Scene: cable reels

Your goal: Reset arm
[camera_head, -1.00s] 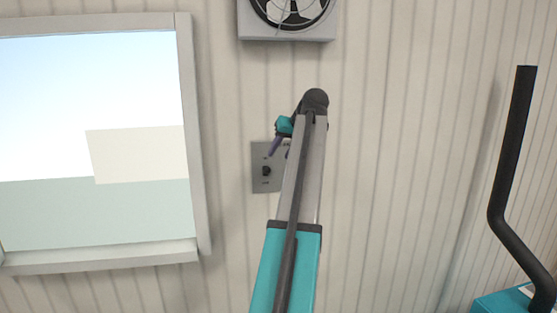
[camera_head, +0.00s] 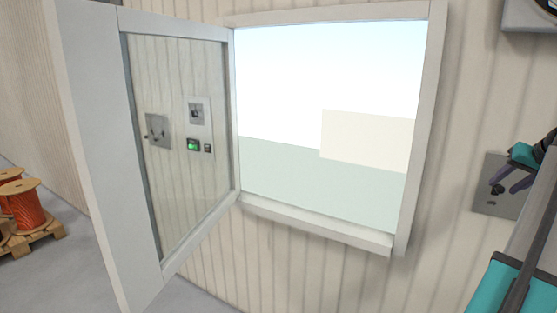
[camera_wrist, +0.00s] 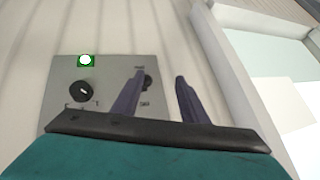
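My gripper (camera_head: 515,182) is at the right edge of the head view, in front of a grey wall control panel (camera_head: 508,207). In the wrist view, the two purple fingers of my gripper (camera_wrist: 159,76) stand apart with nothing between them. The panel (camera_wrist: 62,75) there carries a black knob (camera_wrist: 82,92) and a green-rimmed lit button (camera_wrist: 86,60). A second dark knob (camera_wrist: 149,82) sits just behind the left finger and is partly hidden. I cannot tell whether the finger touches it.
A window frame (camera_head: 405,220) fills the middle, with its glazed sash (camera_head: 95,140) swung open into the room on the left. Orange cable reels (camera_head: 28,207) stand on a pallet (camera_head: 38,240) at far left. A fan housing (camera_head: 530,16) is at top right.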

